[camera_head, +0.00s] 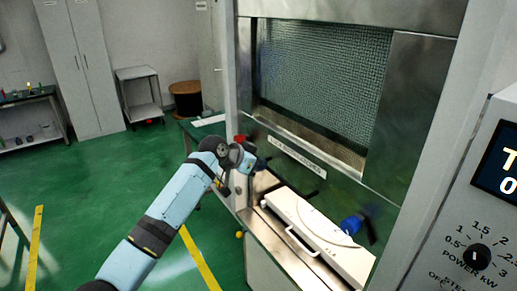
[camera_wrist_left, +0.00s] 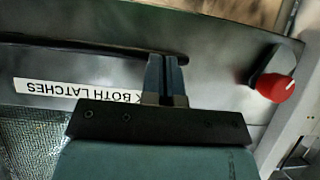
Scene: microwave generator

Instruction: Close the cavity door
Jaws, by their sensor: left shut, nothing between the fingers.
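The cavity door (camera_head: 408,98) is a steel panel with a large mesh window (camera_head: 318,85). I cannot tell whether it sits flush with its frame. A white label (camera_head: 297,158) is on its lower strip; in the left wrist view the label (camera_wrist_left: 65,91) is upside down and reads "BOTH LATCHES". A red knob (camera_head: 240,139) is at the lower left; it also shows in the left wrist view (camera_wrist_left: 276,88) on a dark lever. A blue knob (camera_head: 351,224) is at the lower right. My left gripper (camera_head: 257,163) is shut and empty, its fingertips (camera_wrist_left: 166,62) in front of the lower strip near a dark bar (camera_wrist_left: 90,45).
A control panel (camera_head: 485,210) with a dial stands at the right. A cabinet, a small trolley (camera_head: 139,95) and a wooden drum (camera_head: 186,98) stand behind. The green floor at left is mostly clear.

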